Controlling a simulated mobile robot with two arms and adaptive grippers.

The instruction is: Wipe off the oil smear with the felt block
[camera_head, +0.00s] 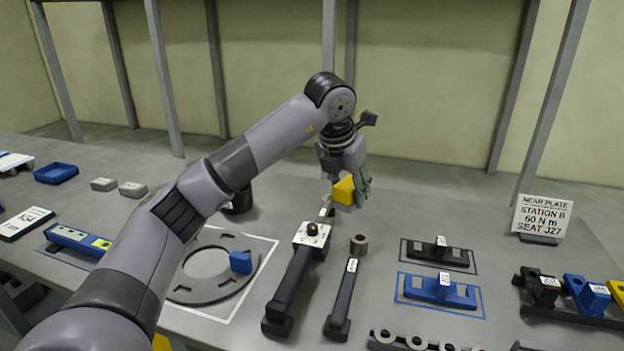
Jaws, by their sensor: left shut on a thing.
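My left gripper (350,188) is above the far middle part of the bench and points down. It is shut on a yellow block (343,190), probably the felt block; the fingers hide part of it. The block looks raised above the bench, behind the long black tool with the white square head. I cannot make out the oil smear. A grey ring plate (193,289) lies inside a white outline on the left, partly hidden by my left arm, with a blue block (240,262) on its right side. My right gripper is not in view.
Two long black tools (291,285) (343,302) lie front middle. Blue (441,291) and black (438,254) holders sit in outlines to the right. A sign (541,219) stands far right. A blue tray (56,173) and grey blocks are back left.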

